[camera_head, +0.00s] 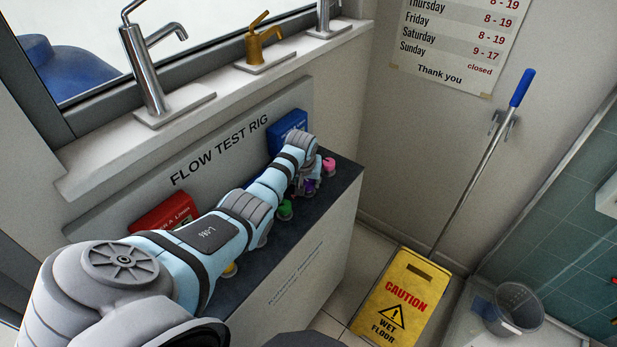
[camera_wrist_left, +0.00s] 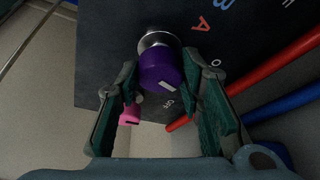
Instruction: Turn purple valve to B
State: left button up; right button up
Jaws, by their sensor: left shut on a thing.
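The purple valve (camera_wrist_left: 161,72) shows in the left wrist view as a round purple knob with a white mark on its end face, on a metal stem from the dark panel. My left gripper (camera_wrist_left: 162,70) is shut on this knob, one green-padded finger on each side. I cannot tell which letter the white mark indicates. A red letter A (camera_wrist_left: 203,24) and a blue letter, partly cut off at the frame edge, are printed beside it. In the head view the purple valve (camera_head: 310,187) is mostly hidden by my left gripper (camera_head: 306,184). My right gripper is not in view.
On the flow test rig (camera_head: 345,185), a pink knob (camera_head: 328,165) is close beside the purple one; a green knob (camera_head: 286,210) and a yellow knob (camera_head: 231,269) are nearer. Red and blue pipes (camera_wrist_left: 275,68) run close to the fingers. A caution sign (camera_head: 402,298) stands right.

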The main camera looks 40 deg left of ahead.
pick_arm(q)
jog(key=shift+a+m+h, duration=0.1)
jog(key=shift+m+h, duration=0.3)
jog(key=shift+m, duration=0.6)
jog(key=shift+m+t+h, duration=0.3)
jog(key=shift+m, duration=0.6)
jog(key=shift+a+f+m+h+b, duration=0.15)
jog(key=shift+m+h+b, duration=0.45)
jog(key=shift+m, duration=0.6)
jog(key=shift+m+h+b, duration=0.3)
jog(key=shift+m+b, duration=0.55)
jog(key=shift+m, duration=0.25)
jog(key=o, duration=1.2)
jog(key=shift+w, duration=0.1)
jog(key=shift+c, duration=0.2)
